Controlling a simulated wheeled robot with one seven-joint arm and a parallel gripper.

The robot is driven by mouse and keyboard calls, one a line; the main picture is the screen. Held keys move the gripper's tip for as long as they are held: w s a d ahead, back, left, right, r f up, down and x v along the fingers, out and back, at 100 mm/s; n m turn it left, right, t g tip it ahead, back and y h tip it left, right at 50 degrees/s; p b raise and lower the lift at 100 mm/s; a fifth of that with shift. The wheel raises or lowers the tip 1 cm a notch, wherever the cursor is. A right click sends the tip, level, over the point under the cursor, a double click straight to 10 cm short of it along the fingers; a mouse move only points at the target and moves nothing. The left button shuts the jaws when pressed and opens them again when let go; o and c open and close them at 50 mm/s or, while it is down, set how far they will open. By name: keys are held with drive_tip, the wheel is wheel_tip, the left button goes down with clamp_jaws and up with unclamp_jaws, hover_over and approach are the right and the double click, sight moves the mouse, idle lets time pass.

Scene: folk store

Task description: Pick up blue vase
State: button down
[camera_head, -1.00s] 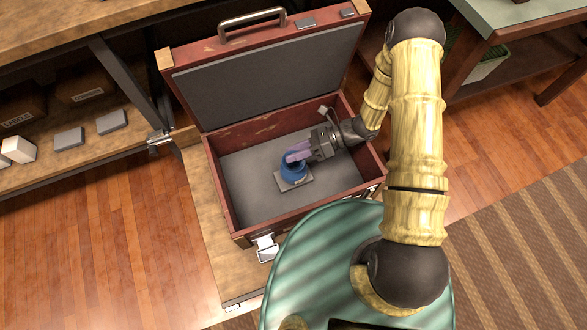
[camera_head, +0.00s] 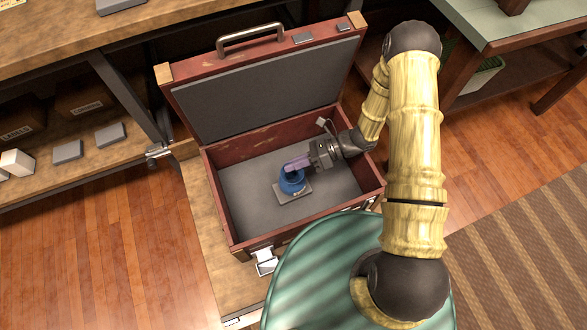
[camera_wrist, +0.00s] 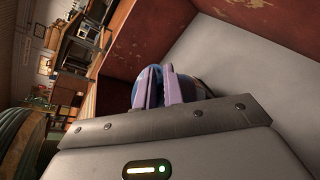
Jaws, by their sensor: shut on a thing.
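The blue vase (camera_head: 291,183) is small and round. It is inside the open red case, over a small grey plate (camera_head: 301,194); I cannot tell whether it rests on the plate or hangs just above it. My gripper (camera_head: 292,165) reaches in from the right with its purple fingers shut on the vase's upper part. Most of the vase is hidden there.
The red case (camera_head: 212,196) stands on a wooden surface (camera_head: 207,240), its lid (camera_head: 270,85) raised at the back. A wooden shelf with boxes (camera_head: 67,153) is at the left. A green-topped table (camera_head: 490,25) is at the upper right.

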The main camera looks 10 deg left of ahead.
wheel_tip(320, 180, up, 10)
drive_tip(key=p, duration=0.3)
drive_tip(key=shift+f+p, duration=0.15)
drive_tip(key=shift+p, duration=0.15)
